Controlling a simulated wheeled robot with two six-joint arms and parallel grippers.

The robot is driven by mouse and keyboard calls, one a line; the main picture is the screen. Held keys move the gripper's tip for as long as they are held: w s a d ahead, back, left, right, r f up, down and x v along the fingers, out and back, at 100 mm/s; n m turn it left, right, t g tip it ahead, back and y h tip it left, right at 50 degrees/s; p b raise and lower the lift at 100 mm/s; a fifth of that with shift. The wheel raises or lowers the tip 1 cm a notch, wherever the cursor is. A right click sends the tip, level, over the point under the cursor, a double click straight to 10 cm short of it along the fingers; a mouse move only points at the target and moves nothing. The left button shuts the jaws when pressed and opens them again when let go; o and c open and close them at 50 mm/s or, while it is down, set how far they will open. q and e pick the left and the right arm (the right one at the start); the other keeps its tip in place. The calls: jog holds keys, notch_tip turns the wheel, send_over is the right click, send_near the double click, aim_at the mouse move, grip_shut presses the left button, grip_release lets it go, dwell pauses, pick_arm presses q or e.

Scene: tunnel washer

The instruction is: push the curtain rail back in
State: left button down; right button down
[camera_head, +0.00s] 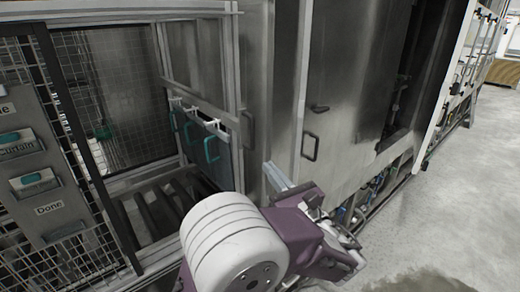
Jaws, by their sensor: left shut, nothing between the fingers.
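The curtain rail (207,117) shows as a pale bar across the opening in the machine's side, left of the picture's middle. White clips sit along it, and dark grey curtain panels (222,163) with teal loop handles hang below. A grey handle (248,130) is at its right end. My left gripper (278,176) is shut and empty, below and to the right of that handle, in front of the steel wall. It appears apart from the rail, though the depth gap is hard to judge. My left forearm hides the lower part of the opening. My right gripper is out of view.
A wire mesh guard (85,85) and a grey panel with teal-tabbed holders (35,180) stand at the left. Steel doors with dark handles (310,147) are to the right. Pipes run low along the machine. The grey floor (460,200) at right is open.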

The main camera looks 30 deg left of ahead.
aim_at(253, 149)
pick_arm(q)
jog(key=p+x, duration=0.2)
jog(key=x, duration=0.4)
jog(key=shift+a, duration=0.25)
